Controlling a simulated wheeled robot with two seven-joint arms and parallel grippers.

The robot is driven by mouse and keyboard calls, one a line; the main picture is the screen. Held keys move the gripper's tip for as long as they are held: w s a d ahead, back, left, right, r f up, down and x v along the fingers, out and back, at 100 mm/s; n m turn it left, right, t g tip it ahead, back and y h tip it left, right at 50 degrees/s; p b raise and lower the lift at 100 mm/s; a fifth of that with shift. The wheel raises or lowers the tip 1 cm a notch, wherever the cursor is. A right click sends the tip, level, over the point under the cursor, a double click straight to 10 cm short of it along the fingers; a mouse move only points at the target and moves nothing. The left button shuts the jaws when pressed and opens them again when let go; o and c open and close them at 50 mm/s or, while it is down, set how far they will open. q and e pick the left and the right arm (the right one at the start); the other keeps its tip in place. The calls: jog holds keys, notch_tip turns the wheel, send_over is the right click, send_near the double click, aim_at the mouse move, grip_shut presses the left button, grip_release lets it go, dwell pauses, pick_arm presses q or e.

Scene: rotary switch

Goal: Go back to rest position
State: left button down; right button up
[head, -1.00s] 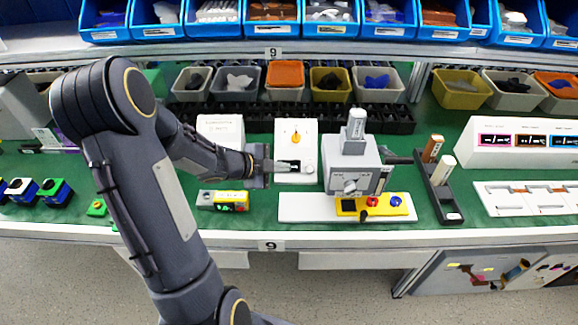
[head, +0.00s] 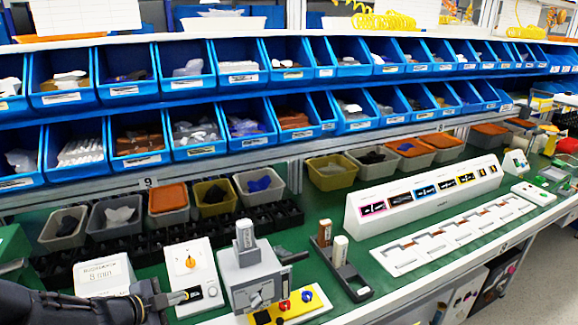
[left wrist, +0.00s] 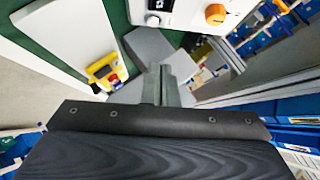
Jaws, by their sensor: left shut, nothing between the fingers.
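A white switch box with an orange rotary knob (head: 191,262) stands on the green bench at the lower left of the head view. The knob also shows at the top of the left wrist view (left wrist: 215,14). My left gripper (head: 188,297) comes in from the lower left, its fingers shut and empty at the lower front of the box, below the knob. I cannot tell whether the fingertips touch the box. In the left wrist view the shut grey fingers (left wrist: 163,85) point away from the dark gripper body. My right gripper is not in view.
Right of the box stand a grey device (head: 250,275) and a black holder (head: 340,268) with upright blocks. A white sign block (head: 105,277) is close behind my left arm. A long white display (head: 425,200) is at the right. Bins fill the shelves behind.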

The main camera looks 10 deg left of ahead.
pick_arm(q)
jog(key=s+r+n+g+y, duration=0.1)
jog(key=s+r+n+y, duration=0.5)
jog(key=s+r+n, duration=0.35)
jog(key=s+d+n+g+h, duration=0.4)
jog(key=s+d+n+h, duration=0.1)
jog(key=s+d, duration=0.8)
jog(key=shift+s+d+n+h, duration=0.25)
jog(key=shift+s+n+h, duration=0.05)
jog(key=shift+n, duration=0.45)
